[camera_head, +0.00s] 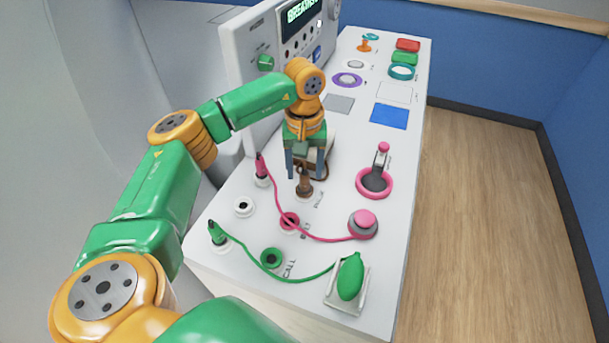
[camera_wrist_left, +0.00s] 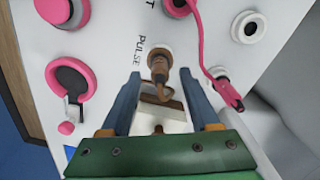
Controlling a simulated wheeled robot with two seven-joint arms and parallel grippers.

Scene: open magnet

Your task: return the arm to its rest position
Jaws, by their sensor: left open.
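My left arm comes in from the left in the head view, bent over the white panel. Its left gripper (camera_head: 305,172) is open and points down at the panel. In the wrist view the blue-grey fingers of the gripper (camera_wrist_left: 160,88) stand apart with a clear gap on each side of a brown plug (camera_wrist_left: 159,68). The plug stands in the white-ringed socket by the word PULSE, and it shows below the gripper in the head view (camera_head: 304,187). A brown and white piece (camera_wrist_left: 160,107) on a brown cord lies beside the plug, partly hidden by the gripper. My right gripper is not in view.
A grey monitor (camera_head: 242,50) stands upright behind the arm. The panel (camera_head: 340,140) carries a pink plug and cord (camera_head: 262,172), a green plug and cord (camera_head: 217,234), a green bulb (camera_head: 350,278), a pink ring (camera_head: 375,183) and a blue square (camera_head: 390,116). Wood floor lies right.

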